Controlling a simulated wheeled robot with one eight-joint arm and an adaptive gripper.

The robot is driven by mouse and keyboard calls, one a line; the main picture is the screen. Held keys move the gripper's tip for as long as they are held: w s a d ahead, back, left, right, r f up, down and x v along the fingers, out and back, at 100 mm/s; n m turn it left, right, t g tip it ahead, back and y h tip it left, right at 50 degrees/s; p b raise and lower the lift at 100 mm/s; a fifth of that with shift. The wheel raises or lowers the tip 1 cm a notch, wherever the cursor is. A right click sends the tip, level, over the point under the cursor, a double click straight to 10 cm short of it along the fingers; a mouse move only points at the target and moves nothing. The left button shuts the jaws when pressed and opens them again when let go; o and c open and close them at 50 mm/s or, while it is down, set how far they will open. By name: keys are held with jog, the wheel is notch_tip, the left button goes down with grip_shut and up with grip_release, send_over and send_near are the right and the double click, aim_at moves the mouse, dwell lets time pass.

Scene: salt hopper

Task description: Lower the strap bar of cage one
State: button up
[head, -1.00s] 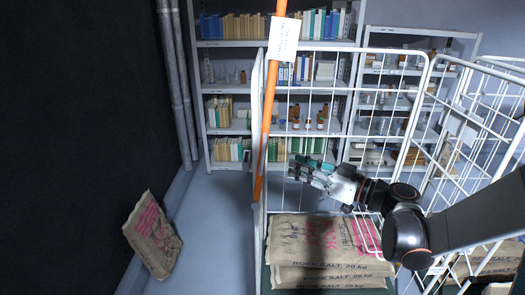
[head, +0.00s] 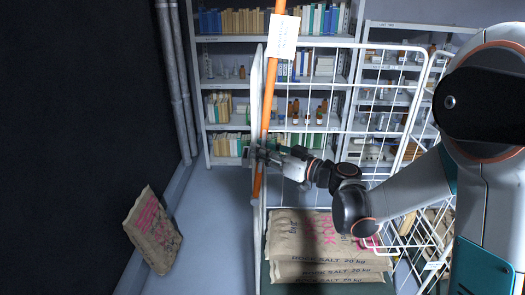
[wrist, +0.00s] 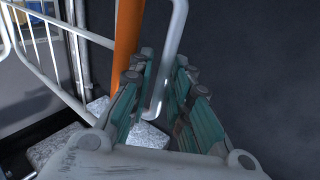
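The strap bar is a long orange bar (head: 277,60) standing nearly upright, slightly tilted, at the left side of the near wire cage (head: 356,46). A white printed tag (head: 283,36) hangs on its upper part. My gripper (head: 254,154) is at the bar's lower part, by the cage's left edge. In the wrist view my gripper (wrist: 163,64) has its fingers apart, with a pale grey cage tube (wrist: 169,55) between them. The orange bar (wrist: 128,38) runs just left of the left finger, which hides its lower end. I cannot tell whether the fingers touch either.
Brown rock salt sacks (head: 328,246) lie stacked inside the cage. Another salt sack (head: 152,231) leans on the floor at left, with open floor (head: 213,215) around it. Shelves (head: 226,90) stand behind. A second cage (head: 436,246) is at right.

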grip_shut()
jog(key=shift+d, duration=0.1)
